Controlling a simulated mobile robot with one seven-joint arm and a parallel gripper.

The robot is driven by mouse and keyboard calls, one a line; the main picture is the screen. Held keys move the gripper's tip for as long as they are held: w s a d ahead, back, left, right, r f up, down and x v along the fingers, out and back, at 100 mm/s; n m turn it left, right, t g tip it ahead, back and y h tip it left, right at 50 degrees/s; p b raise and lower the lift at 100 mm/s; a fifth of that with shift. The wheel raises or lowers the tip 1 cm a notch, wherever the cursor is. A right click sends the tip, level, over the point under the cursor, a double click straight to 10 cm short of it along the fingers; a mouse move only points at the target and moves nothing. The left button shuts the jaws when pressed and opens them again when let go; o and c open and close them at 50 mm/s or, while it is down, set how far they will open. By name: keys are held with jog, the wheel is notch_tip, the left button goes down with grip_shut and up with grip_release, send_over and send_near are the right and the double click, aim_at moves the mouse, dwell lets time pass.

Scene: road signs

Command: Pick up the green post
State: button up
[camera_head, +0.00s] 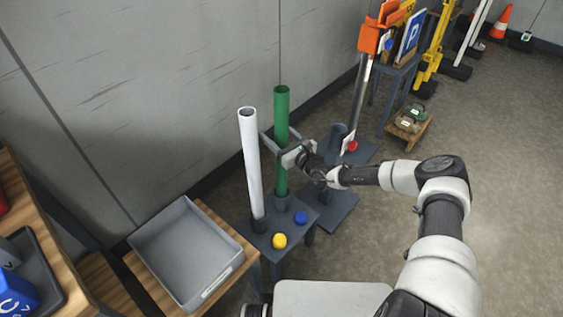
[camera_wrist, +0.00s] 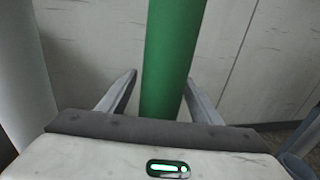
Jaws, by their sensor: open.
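The green post (camera_head: 281,105) is a tall tube standing upright in a dark socket on a low grey stand (camera_head: 268,226). My gripper (camera_head: 277,133) is at its upper part, with the jaws spread around it. In the wrist view, the green post (camera_wrist: 172,45) runs between the two fingers of my gripper (camera_wrist: 160,80), with a visible gap at the left finger. The right finger is close to the post; whether it touches, I cannot tell.
A white post (camera_head: 251,165) stands close on the left on the same stand, and shows in the wrist view (camera_wrist: 22,70). A grey tray (camera_head: 226,247) is left; the wall is behind.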

jog(key=shift+w+a, duration=0.1)
jog(key=shift+w, duration=0.05)
grip_shut()
jog(key=shift+r, duration=0.15)
notch_tip(320, 180, up, 18)
jog(key=p, duration=0.5)
dwell(0.5)
